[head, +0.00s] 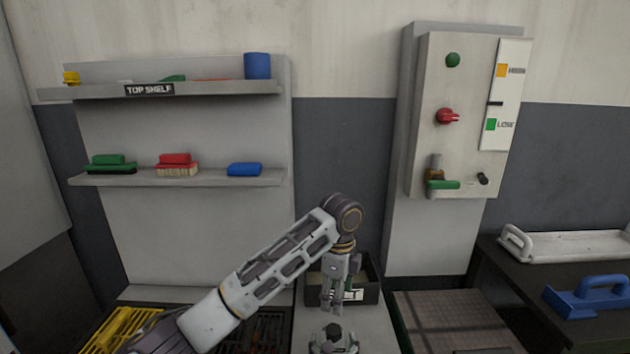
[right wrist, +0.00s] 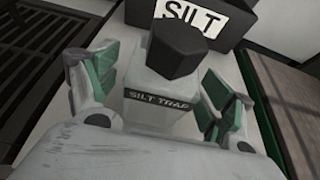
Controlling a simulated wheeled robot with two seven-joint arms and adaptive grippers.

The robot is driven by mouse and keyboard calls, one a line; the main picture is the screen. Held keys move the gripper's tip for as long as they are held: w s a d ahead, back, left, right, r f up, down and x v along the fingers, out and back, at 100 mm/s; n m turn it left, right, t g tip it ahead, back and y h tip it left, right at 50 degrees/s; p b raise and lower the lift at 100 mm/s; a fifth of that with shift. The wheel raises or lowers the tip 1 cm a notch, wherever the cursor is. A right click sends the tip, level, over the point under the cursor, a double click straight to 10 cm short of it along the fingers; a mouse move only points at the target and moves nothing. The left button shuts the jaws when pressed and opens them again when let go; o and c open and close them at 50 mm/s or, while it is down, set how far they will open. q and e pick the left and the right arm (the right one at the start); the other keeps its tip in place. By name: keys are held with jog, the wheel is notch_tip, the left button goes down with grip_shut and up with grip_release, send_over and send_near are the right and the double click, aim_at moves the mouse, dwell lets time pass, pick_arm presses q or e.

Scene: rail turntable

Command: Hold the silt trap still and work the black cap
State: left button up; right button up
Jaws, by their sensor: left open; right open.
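The white silt trap (right wrist: 158,102), with its name on the front, stands upright in the right wrist view. A faceted black cap (right wrist: 177,50) sits on top of it; the cap also shows at the bottom of the head view (head: 334,330). My right gripper (right wrist: 158,68) is open, one green-padded finger on each side of the trap. I cannot tell whether the pads touch it. My left gripper (head: 335,298) hangs pointing down above and behind the cap in the head view. It is open and empty, apart from the cap.
A dark box (head: 371,287) labelled SILT stands just behind the trap, partly hidden by my left gripper. Shelves (head: 215,178) with brushes are on the left, a control panel (head: 470,90) on the right wall. A dark bench (head: 515,272) holds a blue-handled tool (head: 590,297).

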jog(key=v, duration=1.1)
jog(key=shift+r, duration=0.1)
dwell(0.4)
